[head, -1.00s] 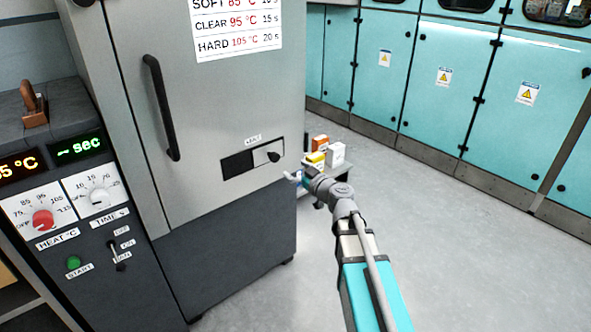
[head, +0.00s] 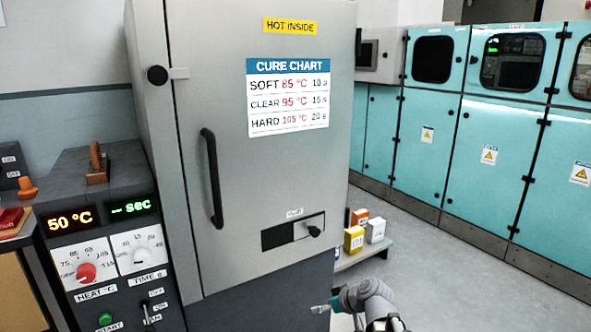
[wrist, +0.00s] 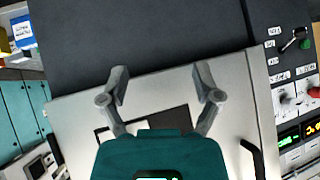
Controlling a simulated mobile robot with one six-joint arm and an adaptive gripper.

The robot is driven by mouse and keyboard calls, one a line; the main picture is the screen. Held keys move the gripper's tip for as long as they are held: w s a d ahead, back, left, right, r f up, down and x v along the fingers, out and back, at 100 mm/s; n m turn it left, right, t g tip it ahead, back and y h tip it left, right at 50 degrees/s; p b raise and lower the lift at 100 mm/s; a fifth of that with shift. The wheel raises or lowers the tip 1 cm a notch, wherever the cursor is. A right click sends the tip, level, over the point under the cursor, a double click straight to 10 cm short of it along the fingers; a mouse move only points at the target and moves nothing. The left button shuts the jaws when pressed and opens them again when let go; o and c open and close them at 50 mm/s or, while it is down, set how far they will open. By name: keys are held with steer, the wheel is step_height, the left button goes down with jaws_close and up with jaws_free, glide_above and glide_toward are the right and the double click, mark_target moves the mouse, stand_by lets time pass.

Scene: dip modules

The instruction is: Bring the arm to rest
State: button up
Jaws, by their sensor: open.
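My gripper (head: 322,309) is at the lower middle of the head view, in front of the oven's lower front, apart from the handle. In the wrist view its two grey fingers (wrist: 163,85) are spread wide with nothing between them. Behind them is the grey oven (wrist: 85,125) front, with a dark slot partly hidden by the gripper body. In the head view my forearm is mostly cut off at the bottom edge.
The oven door (head: 265,180) is shut, with a black handle (head: 212,178). A control box (head: 100,235) at left reads 50 °C and "-- sec". A low shelf (head: 362,255) with small boxes stands right of the oven. Open floor and teal cabinets (head: 425,150) lie right.

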steer(key=s+d+f+m+g+h, duration=0.3)
steer(key=s+d+m+h, duration=0.1)
steer(key=s+d, duration=0.15)
steer(key=s+d+f+m+g+h, duration=0.3)
steer(key=s+d+h, duration=0.1)
steer(key=s, duration=0.3)
step_height(320, 180, up, 35)
steer(key=p, duration=3.5)
steer(key=shift+w+a+r+p, duration=0.15)
steer(key=shift+a+r+p, duration=0.1)
steer(key=shift+p, duration=0.15)
steer(key=shift+f, duration=0.1)
steer(key=shift+c, duration=0.2)
steer(key=c, duration=0.3)
